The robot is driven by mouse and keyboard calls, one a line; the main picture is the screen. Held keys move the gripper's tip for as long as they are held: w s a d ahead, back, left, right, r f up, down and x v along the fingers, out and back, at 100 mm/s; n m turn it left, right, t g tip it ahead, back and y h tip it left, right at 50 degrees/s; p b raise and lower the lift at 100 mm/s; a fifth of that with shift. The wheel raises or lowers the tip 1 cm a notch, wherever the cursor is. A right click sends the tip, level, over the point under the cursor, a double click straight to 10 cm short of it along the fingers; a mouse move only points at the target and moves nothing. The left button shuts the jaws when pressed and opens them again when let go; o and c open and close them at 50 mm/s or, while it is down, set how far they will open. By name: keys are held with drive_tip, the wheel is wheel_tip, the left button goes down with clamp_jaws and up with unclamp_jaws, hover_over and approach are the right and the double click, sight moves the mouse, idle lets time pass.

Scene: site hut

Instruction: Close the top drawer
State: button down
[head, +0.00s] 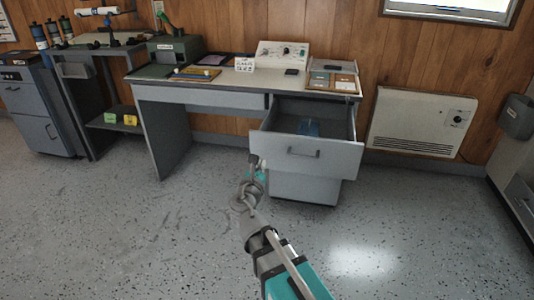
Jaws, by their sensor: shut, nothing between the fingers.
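The top drawer (305,153) of the desk pedestal is pulled well open toward me. Its light grey front has a dark bar handle (303,153), and a small blue item (309,128) lies inside. My arm reaches up from the bottom of the head view. My gripper (256,163) is small and partly hidden by my own wrist. It is shut and empty, at the lower left edge of the drawer front. I cannot tell whether it touches the drawer.
The desk (225,91) holds a green box, papers, trays and a control unit (283,54). The lower pedestal front (305,188) is closed. A white wall heater (421,122) stands to the right. The speckled floor (130,235) is clear on the left and in front.

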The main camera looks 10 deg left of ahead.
sight(271, 138)
drive_tip(key=w, duration=1.3)
drive_tip(key=shift+w+d, duration=0.2)
drive_tip(key=shift+w, duration=0.2)
drive_tip(key=shift+d, duration=0.15)
drive_tip(key=shift+w, duration=0.45)
drive_tip(key=w, duration=3.4)
drive_tip(key=shift+w+d, duration=0.25)
drive_tip(key=shift+d, duration=0.2)
drive_tip(key=shift+w, duration=0.1)
drive_tip(key=s, duration=1.5)
drive_tip(key=shift+a, duration=0.25)
